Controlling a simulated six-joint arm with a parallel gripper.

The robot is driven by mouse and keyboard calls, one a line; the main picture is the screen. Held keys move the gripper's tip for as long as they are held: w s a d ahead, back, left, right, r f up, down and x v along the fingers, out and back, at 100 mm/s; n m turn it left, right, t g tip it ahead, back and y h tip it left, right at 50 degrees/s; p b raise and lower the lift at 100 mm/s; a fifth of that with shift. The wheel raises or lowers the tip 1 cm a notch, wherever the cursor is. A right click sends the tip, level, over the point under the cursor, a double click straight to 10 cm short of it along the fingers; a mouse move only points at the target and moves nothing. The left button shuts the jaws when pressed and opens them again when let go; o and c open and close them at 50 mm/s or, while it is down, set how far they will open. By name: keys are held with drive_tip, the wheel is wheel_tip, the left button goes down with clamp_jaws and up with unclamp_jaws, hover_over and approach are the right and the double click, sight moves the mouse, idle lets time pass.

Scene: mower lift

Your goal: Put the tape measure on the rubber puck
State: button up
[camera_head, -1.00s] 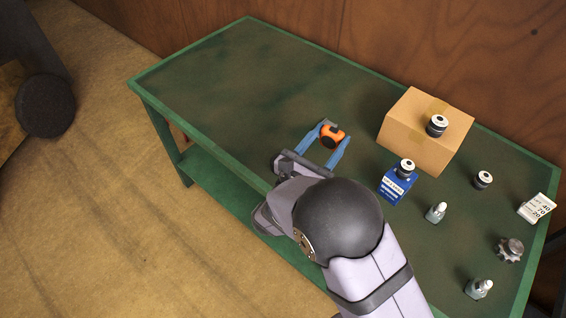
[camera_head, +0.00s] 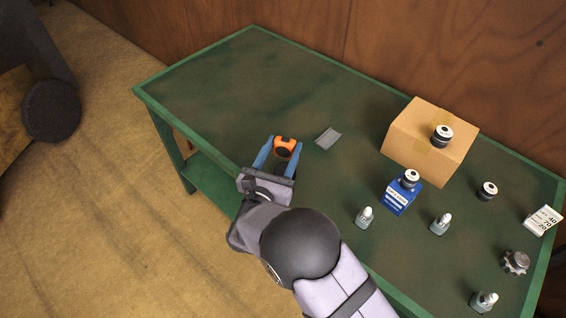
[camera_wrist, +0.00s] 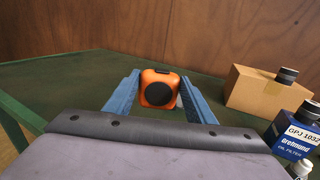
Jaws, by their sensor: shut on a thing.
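The orange and black tape measure (camera_head: 285,147) is held between the blue fingertips of my gripper (camera_head: 279,147), over the front left part of the table. In the wrist view the tape measure (camera_wrist: 158,89) shows its round black face between the fingers. A dark patch (camera_head: 282,168) lies between the fingers, just on the near side of the tape measure. I cannot tell whether it is the rubber puck or a shadow. Short black cylinders with pale tops stand on the carton (camera_head: 442,135), on the blue box (camera_head: 411,178) and on the table (camera_head: 487,190); I cannot tell whether any is the puck.
The green table (camera_head: 215,92) is clear at the back left. A flat grey piece (camera_head: 328,138) lies right of my gripper. A cardboard carton (camera_head: 415,150), a blue filter box (camera_head: 398,198), small bottles (camera_head: 365,217), a gear (camera_head: 515,262) and a white box (camera_head: 542,220) stand right.

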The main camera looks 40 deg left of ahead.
drive_tip(key=shift+f, duration=0.85)
drive_tip(key=shift+f, duration=0.15)
drive_tip(key=shift+f+p, duration=0.5)
drive_tip(key=shift+f, duration=1.45)
drive_tip(key=shift+f, duration=0.15)
drive_tip(key=o, duration=1.3)
drive_tip(key=shift+c, duration=0.2)
